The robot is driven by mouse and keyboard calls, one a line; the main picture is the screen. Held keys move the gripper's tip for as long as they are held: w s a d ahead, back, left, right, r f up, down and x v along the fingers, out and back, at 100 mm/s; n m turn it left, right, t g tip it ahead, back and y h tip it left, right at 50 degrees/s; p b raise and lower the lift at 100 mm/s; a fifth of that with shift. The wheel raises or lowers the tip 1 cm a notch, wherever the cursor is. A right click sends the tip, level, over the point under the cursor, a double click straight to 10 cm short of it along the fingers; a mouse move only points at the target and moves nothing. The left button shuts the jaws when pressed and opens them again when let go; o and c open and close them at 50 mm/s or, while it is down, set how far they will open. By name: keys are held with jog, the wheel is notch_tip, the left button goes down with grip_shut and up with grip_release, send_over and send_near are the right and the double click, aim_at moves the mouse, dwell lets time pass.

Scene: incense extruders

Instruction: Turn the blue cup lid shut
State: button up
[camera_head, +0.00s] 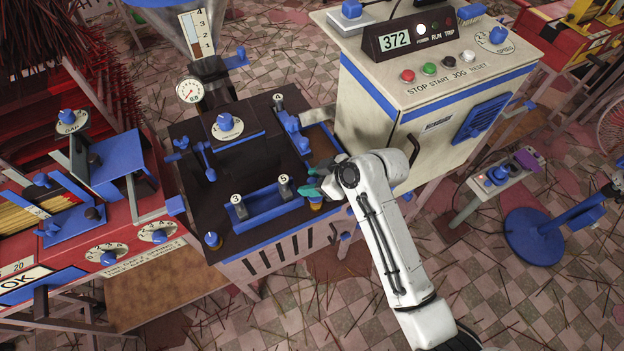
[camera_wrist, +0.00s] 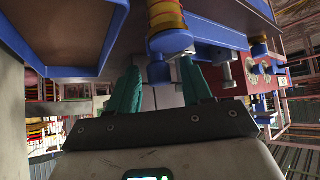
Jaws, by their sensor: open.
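A small blue and orange-yellow cup (camera_head: 315,204) is at the front right corner of the dark machine top, partly hidden by my gripper. I take its blue part to be the lid. In the wrist view, a yellow-orange banded body with a blue collar (camera_wrist: 171,41) appears at the top centre, probably the same cup. My gripper (camera_head: 312,182) has green fingers. It is open beside the cup in the head view. In the wrist view, the fingers (camera_wrist: 160,84) stand apart below the collar, with a blue knob between or behind them. I cannot tell whether they touch anything.
The dark machine top (camera_head: 247,185) carries a blue tray (camera_head: 262,208) with posts marked 3 and 5. Another small blue-capped fitting (camera_head: 211,240) is at its front left corner. A cream control cabinet (camera_head: 432,110) stands behind my arm. A red machine (camera_head: 130,240) is at left.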

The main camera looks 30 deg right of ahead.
jog(key=shift+w+a+f, duration=0.1)
jog(key=shift+w+f, duration=0.05)
jog(key=shift+f, duration=0.05)
grip_shut()
dwell(0.4)
